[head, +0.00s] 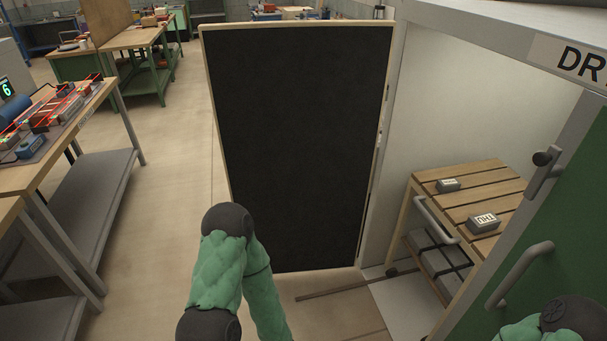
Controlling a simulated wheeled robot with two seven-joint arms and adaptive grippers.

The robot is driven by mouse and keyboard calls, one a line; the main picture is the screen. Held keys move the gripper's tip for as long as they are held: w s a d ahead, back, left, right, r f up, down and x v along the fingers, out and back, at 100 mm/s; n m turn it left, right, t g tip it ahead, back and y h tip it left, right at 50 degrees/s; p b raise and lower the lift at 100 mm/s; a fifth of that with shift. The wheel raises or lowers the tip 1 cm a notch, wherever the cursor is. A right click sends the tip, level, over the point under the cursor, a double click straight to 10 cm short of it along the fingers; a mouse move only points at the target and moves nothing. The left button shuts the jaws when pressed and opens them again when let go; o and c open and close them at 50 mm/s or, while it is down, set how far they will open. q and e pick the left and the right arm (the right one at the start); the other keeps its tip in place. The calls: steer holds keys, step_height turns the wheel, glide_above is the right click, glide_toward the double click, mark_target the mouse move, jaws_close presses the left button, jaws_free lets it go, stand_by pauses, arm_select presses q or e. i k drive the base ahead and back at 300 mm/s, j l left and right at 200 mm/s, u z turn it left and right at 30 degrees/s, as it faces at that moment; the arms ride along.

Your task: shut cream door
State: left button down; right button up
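The cream door (298,25) stands open in the middle of the head view. Its cream edge frames a large black panel that faces me. Its right edge meets the left side of a pale cabinet (480,90), and its left edge is free. My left arm, in green padding with dark joints, rises in front of the door's lower left part. It bends back down out of the picture, so its gripper is not visible. Part of my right arm shows at the bottom right corner; its gripper is not visible either. I cannot tell whether the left arm touches the door.
Inside the cabinet stands a slatted wooden cart (470,180) with small grey bricks (484,223) on top. A green door (555,230) with a handle is at the right. A workbench (75,115) stands at the left. Clear floor (185,170) lies between the bench and the cream door.

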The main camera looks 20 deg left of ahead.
mark_target(298, 105)
steer(key=i+j+z, duration=0.2)
steer(key=j, duration=0.75)
steer(key=i+j+z, duration=0.25)
steer(key=j, duration=0.65)
steer(key=j+z, duration=0.2)
steer(key=j, duration=0.75)
steer(key=i+j+z, duration=0.1)
steer(key=j+z, duration=0.25)
steer(key=j, duration=0.4)
steer(key=j+z, duration=0.3)
steer(key=j, duration=0.5)
steer(key=j+z, duration=0.35)
steer(key=j, duration=0.45)
steer(key=k+j+z, duration=0.15)
steer(key=j+z, duration=0.15)
steer(key=j, duration=0.45)
steer(key=j+z, duration=0.2)
steer(key=j, duration=0.25)
steer(key=k+j+z, duration=0.2)
steer(key=j, duration=0.2)
steer(key=k+j+z, duration=0.2)
steer(key=j, duration=0.2)
steer(key=j+z, duration=0.2)
steer(key=j, duration=0.2)
